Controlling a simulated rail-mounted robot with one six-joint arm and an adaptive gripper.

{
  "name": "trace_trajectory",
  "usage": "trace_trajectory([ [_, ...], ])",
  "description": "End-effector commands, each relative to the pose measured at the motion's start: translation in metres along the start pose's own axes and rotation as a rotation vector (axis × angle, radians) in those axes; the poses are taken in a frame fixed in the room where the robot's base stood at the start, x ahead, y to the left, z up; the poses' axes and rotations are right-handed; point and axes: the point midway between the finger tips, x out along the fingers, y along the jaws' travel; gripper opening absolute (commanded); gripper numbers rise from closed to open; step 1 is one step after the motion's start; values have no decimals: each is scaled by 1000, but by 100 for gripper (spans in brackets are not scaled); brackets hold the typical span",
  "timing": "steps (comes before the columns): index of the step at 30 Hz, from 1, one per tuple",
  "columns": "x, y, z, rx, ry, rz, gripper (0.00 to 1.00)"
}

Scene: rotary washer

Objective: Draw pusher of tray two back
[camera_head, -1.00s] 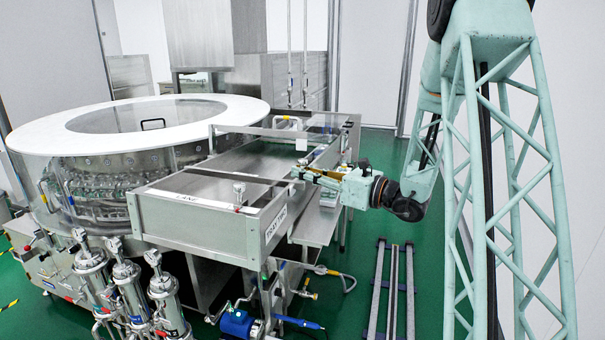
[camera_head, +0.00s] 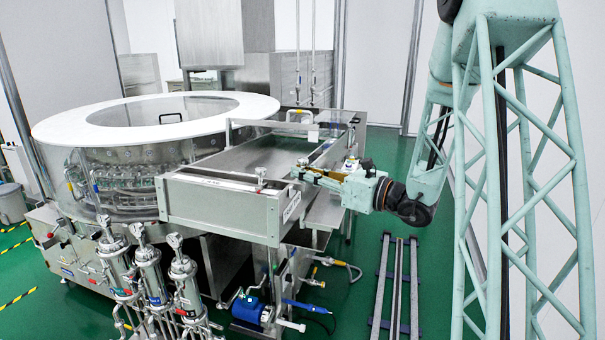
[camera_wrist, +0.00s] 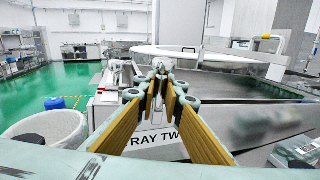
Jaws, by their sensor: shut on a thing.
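Tray two (camera_head: 217,208) is the long steel tray beside the round washer, with its label (camera_head: 291,206) on the right end. The same label shows under my fingers in the wrist view (camera_wrist: 153,141). The pusher (camera_head: 228,180) appears as a dark-edged bar across the tray near its front wall. My gripper (camera_head: 301,173) is at the tray's right side, level with the bar's end. In the wrist view my fingers (camera_wrist: 160,88) converge on a small grey part, apparently the pusher's end; the contact is mostly hidden by the fingers.
A small upright metal knob (camera_head: 260,176) stands close to the gripper at the tray's front. The round washer (camera_head: 165,118) with a white rim is behind left. Steel cylinders (camera_head: 150,275) stand in front. Floor rails (camera_head: 400,285) lie on clear green floor at right.

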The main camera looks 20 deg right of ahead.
Motion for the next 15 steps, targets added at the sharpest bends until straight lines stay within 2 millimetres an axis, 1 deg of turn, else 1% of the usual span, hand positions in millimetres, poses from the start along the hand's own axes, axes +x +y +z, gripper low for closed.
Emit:
trace_trajectory([
  [1, 0, 3, -1, 3, 2, 5, 0],
  [8, -1, 4, -2, 4, 3, 7, 0],
  [9, -1, 4, -2, 4, 3, 7, 11],
  [12, 0, 4, -2, 4, 3, 7, 21],
  [15, 0, 4, -2, 3, 2, 6, 21],
])
